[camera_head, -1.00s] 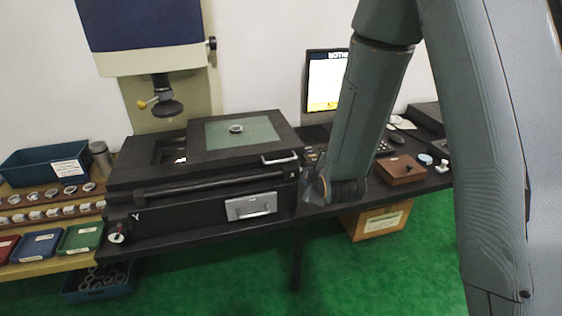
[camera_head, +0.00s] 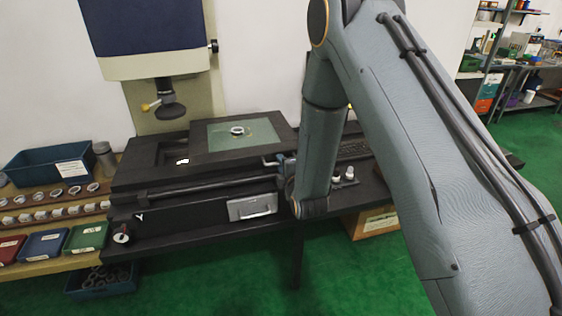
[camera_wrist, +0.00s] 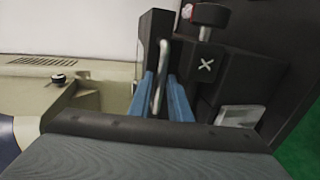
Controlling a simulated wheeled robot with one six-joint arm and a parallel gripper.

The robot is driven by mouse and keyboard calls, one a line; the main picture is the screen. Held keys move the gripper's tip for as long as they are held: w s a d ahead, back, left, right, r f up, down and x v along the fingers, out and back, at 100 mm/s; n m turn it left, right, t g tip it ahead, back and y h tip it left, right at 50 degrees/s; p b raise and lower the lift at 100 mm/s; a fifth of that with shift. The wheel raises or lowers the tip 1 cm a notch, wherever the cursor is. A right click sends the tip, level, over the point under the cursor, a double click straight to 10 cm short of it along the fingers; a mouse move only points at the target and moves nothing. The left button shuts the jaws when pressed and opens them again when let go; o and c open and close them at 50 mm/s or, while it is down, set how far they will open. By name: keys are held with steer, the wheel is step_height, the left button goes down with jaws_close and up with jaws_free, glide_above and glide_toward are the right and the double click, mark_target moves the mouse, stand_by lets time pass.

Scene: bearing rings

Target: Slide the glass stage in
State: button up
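The glass stage (camera_head: 222,137) is a black framed plate with a greenish glass window, on top of the black measuring machine base. It sits toward the right, and an open recess (camera_head: 172,156) shows to its left. A metal ring (camera_head: 237,131) lies on the glass. The stage's metal bar handle (camera_head: 271,163) is at its front right corner. My gripper (camera_head: 284,164) is at this handle. In the wrist view, the two blue fingers of my gripper (camera_wrist: 164,98) stand apart on either side of the handle (camera_wrist: 161,66). Contact with the bar cannot be told.
The machine's lens head (camera_head: 170,104) hangs above the recess. Ring racks and a blue bin (camera_head: 45,167) stand left. A keyboard (camera_head: 354,150) lies right.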

steer(key=shift+w+a+f, duration=0.1)
steer(key=shift+w, duration=0.3)
jaws_close()
